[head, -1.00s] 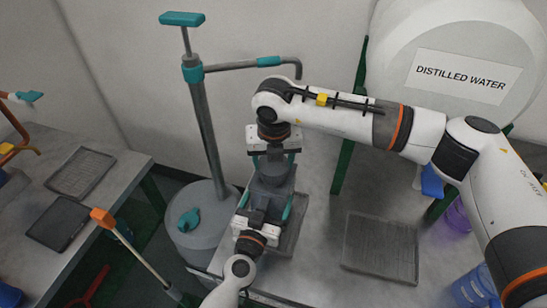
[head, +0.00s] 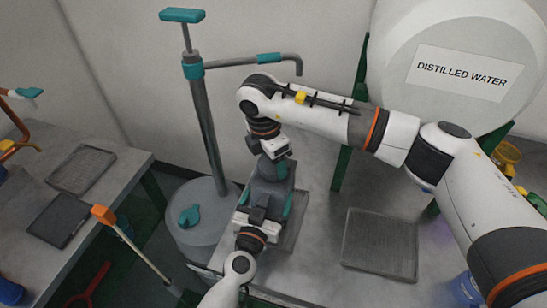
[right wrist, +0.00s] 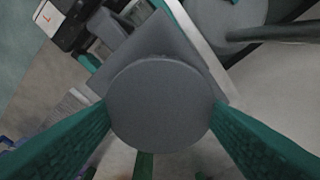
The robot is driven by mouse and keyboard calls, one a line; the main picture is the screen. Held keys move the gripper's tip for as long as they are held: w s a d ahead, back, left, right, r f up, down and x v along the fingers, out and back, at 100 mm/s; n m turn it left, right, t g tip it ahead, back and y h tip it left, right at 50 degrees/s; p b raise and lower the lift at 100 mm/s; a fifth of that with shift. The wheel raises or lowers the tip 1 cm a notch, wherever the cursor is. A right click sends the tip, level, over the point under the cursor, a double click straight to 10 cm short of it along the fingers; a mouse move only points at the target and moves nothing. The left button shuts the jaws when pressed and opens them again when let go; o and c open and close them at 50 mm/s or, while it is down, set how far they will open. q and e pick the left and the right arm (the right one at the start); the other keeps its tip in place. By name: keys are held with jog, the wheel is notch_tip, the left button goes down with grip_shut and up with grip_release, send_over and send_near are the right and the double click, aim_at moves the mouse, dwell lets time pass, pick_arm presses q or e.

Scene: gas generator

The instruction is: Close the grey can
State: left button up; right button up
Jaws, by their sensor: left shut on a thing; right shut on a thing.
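The grey can (head: 268,188) stands upright on the grey table, above a dark tray. My left gripper (head: 265,201) comes from the front, its teal fingers shut on either side of the can body. My right gripper (head: 272,172) is above the can, angled down over its top. In the right wrist view the round grey lid (right wrist: 160,105) sits over the squarish can body (right wrist: 150,45), with green fingers of my right gripper (right wrist: 160,118) shut against its left and right sides. The lid's seat on the neck is hidden beneath it.
A grey drum with a tall pump (head: 203,130) stands left of the table. An empty dark tray (head: 380,245) lies to the right. The distilled water tank (head: 440,90) is at the back right. An orange-topped rod (head: 125,240) rises at lower left.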

jog(key=m+g, duration=0.1)
jog(key=m, duration=0.9)
jog(key=shift+w+g, duration=0.15)
jog(key=shift+g, duration=0.15)
jog(key=o, duration=1)
jog(key=shift+c, duration=0.2)
jog(key=shift+r, duration=2.25)
